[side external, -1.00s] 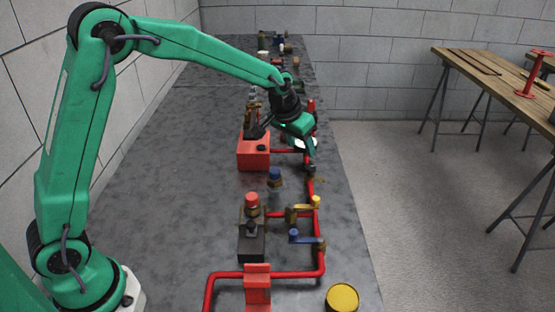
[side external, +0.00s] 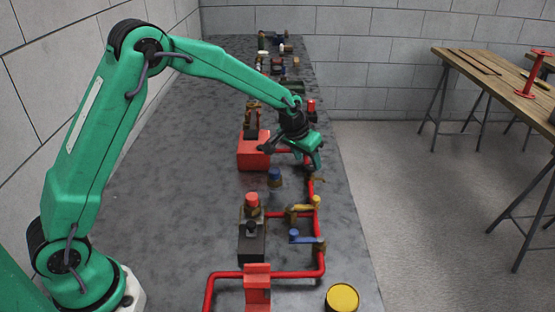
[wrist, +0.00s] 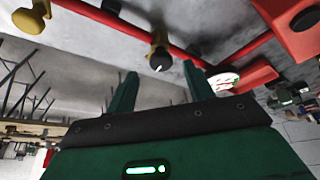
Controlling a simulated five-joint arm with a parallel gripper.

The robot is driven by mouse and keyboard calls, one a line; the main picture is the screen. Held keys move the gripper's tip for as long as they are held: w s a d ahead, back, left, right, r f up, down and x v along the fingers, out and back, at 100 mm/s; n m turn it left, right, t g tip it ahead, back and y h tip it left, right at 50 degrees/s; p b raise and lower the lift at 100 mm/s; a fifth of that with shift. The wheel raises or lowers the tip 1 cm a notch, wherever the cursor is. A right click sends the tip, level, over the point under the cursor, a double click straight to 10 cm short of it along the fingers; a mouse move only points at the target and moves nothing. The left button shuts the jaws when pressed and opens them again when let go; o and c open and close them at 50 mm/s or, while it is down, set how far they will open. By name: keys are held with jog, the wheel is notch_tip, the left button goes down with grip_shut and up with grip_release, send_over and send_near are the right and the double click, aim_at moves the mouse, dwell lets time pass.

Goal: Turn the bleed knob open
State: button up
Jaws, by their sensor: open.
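A small brass fitting (side external: 318,179) sits on the red pipe just in front of my gripper (side external: 316,166) in the side view. In the wrist view this looks like the brass fitting with a dark round knob (wrist: 160,60), which I take for the bleed knob. My gripper (wrist: 159,82) is open there, with one green finger on each side of the knob's line. The knob appears just beyond the fingertips, with nothing held. Whether a finger touches it cannot be told. The knob's turn position is unclear.
A red pipe (side external: 320,226) runs along the bench's right side. Yellow (side external: 304,207) and blue (side external: 299,236) levers stand nearer the camera. A red box (side external: 253,158) is left of my gripper. A white-faced gauge (wrist: 222,81) lies right of the fingers. Bare bench lies to the left.

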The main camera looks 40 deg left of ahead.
aim_at(310, 171)
jog(key=shift+x, duration=1.45)
jog(key=shift+c, duration=0.2)
jog(key=c, duration=0.9)
